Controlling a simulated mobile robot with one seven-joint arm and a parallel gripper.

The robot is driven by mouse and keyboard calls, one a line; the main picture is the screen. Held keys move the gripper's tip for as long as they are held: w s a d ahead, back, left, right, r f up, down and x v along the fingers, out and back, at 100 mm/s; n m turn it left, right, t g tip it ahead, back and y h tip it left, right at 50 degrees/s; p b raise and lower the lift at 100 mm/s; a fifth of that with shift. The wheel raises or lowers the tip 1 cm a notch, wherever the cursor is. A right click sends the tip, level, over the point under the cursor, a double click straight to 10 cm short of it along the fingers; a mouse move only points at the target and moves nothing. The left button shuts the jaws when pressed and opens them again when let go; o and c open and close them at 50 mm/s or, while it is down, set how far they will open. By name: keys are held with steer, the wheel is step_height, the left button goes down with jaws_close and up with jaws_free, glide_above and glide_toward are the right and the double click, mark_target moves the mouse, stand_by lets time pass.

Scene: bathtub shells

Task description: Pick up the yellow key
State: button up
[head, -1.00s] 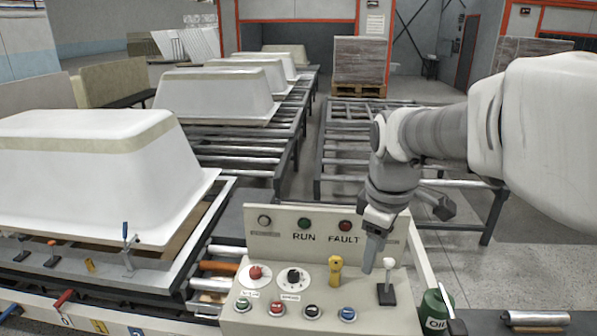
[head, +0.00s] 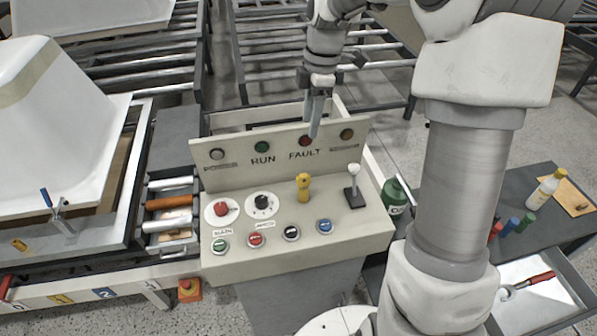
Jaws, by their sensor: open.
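The yellow key (head: 303,187) stands upright in the top of the beige control panel (head: 300,250), between the black selector knob and the joystick. My gripper (head: 315,128) hangs with its fingers pointing down, in front of the panel's upright back plate in the picture, above the key and a little to its right. It is apart from the key and holds nothing. The fingers overlap in this view, so the gap between them is hard to see.
A red knob (head: 221,208), black selector (head: 262,202), joystick (head: 353,186) and several buttons share the panel. A green oil can (head: 396,196) stands right of it. A dark bench (head: 500,230) with bottles is at right; a white tub shell (head: 60,130) is at left.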

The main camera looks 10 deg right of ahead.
glide_above(304, 175)
steer(key=f, duration=0.8)
steer(key=f+p, duration=0.1)
steer(key=f, duration=0.3)
steer(key=shift+w, duration=0.4)
steer(key=shift+s+f+p, duration=0.2)
steer(key=shift+f+p, duration=0.05)
steer(key=shift+f, duration=1.1)
steer(key=shift+s+f+p, duration=0.15)
steer(key=shift+f+p, duration=0.1)
steer(key=shift+f, duration=1.1)
steer(key=shift+c, duration=0.2)
jaws_close()
